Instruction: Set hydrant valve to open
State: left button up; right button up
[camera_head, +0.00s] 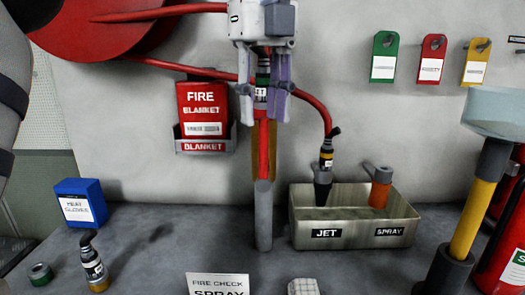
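No part that I can surely name as the hydrant valve shows. My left gripper (264,98) hangs at the top middle. Its fingers lie against both sides of a JET-labelled piece (261,94) with a green band at its top. A red length below that piece runs into a grey rod (264,215) reaching down to the bench; whether they are joined is unclear. A yellow post (472,217) with dark ends stands at the right, under a pale round disc (497,112). My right gripper is not in view.
A metal tray (357,214) marked JET and SPRAY holds a black nozzle (325,170) and an orange one (380,187). A red hose (313,105) passes behind my gripper. A blue box (80,203) and another nozzle (92,264) stand at left. Coloured tags (431,59) hang on the wall.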

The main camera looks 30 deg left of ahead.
aim_at(263, 179)
pick_arm(q)
notch_tip(263, 179, down, 8)
jog(key=shift+w+f, duration=0.1)
grip_shut()
